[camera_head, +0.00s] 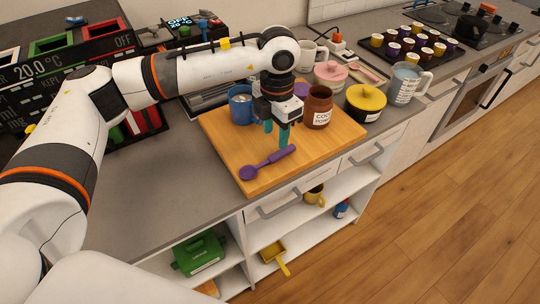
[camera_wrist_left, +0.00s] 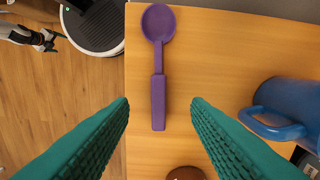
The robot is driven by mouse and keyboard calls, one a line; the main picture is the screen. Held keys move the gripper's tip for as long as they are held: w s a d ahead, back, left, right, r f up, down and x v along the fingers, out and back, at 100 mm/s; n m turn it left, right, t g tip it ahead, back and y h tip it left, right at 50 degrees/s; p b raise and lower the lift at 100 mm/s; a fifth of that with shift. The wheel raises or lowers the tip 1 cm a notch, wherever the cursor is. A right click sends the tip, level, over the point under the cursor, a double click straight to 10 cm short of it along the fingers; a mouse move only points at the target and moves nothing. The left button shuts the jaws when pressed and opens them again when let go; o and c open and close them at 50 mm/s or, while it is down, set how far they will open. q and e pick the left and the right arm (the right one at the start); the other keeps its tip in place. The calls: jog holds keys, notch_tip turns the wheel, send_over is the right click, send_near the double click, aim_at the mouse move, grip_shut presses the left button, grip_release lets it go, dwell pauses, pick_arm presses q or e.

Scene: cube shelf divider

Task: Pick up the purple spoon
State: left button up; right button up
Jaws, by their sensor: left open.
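The purple spoon (camera_head: 266,163) lies flat near the front edge of the wooden board (camera_head: 225,142), its bowl to the left and handle to the right. My left gripper (camera_head: 283,138) is open and empty, with its teal fingers pointing down just above and behind the handle. In the left wrist view the spoon (camera_wrist_left: 158,100) lies lengthwise, its handle end between the two spread fingertips (camera_wrist_left: 160,103) and apart from both. What looks like my right gripper (camera_wrist_left: 45,40) is small at the wrist view's left edge; its jaws are unclear.
The blue mug (camera_wrist_left: 288,108) is right of the fingers in the wrist view. The board around the spoon is clear.

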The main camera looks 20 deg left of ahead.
aim_at(276, 155)
pick_arm(q)
jog(key=shift+w+f, duration=0.1)
jog(key=shift+f, duration=0.4)
jog(key=shift+w+f, duration=0.2)
jog(key=shift+f, duration=0.15)
jog(key=f+p, duration=0.1)
jog(key=f, duration=0.1)
jog(key=s+f+p, duration=0.1)
jog(key=f, duration=0.1)
jog(key=shift+f, duration=0.45)
jog(key=shift+w+f, duration=0.1)
jog(key=shift+w, duration=0.05)
jog(key=shift+c, duration=0.4)
grip_shut()
pick_arm(e)
jog(key=shift+w+a+r, duration=0.15)
jog(key=shift+w+r, duration=0.25)
jog(key=shift+r, duration=0.2)
jog(key=shift+w+a+r, duration=0.1)
jog(key=shift+w+r, duration=0.3)
jog(key=shift+r, duration=0.2)
